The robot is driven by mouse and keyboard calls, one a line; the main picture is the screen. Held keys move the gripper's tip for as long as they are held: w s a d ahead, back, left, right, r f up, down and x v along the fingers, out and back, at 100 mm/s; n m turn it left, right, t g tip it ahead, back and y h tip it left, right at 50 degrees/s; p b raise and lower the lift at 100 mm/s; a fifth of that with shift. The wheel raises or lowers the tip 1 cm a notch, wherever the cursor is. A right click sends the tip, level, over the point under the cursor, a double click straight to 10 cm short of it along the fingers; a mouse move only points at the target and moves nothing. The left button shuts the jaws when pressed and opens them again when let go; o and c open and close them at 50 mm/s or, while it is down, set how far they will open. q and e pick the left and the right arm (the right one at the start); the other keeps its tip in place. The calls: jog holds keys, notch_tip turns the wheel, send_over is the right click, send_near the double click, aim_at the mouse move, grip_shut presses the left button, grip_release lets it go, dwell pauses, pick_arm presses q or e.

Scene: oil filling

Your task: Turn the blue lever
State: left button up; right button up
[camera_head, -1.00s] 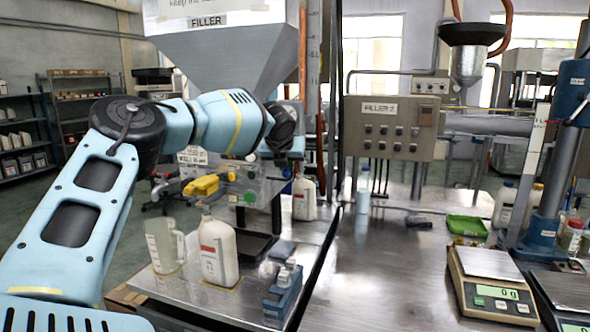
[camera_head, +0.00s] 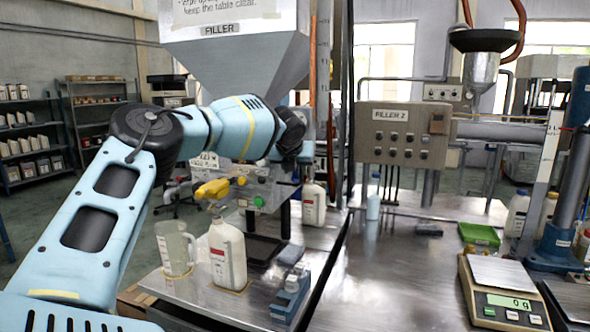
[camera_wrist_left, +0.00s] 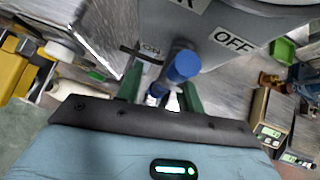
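The blue lever (camera_wrist_left: 180,68) shows in the left wrist view below the metal hopper, with its rounded end toward the camera. In the head view my left wrist reaches to the filler's outlet below the hopper (camera_head: 240,65), and the lever is hidden there. My right gripper is in neither view.
A yellow part (camera_head: 212,189) sits on the filler left of my wrist. A measuring jug (camera_head: 175,250), a white bottle (camera_head: 227,255) and a blue holder (camera_head: 290,293) stand on the metal table below. Scales (camera_head: 505,285) stand at the right. The table's middle is mostly clear.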

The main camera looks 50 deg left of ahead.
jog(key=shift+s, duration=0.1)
pick_arm(q)
jog(key=v, duration=0.7)
jog(key=shift+s+d+r, duration=0.2)
jog(key=shift+s, duration=0.1)
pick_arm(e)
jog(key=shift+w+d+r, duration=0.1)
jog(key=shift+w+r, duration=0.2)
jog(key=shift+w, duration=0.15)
pick_arm(q)
jog(key=shift+f, duration=0.15)
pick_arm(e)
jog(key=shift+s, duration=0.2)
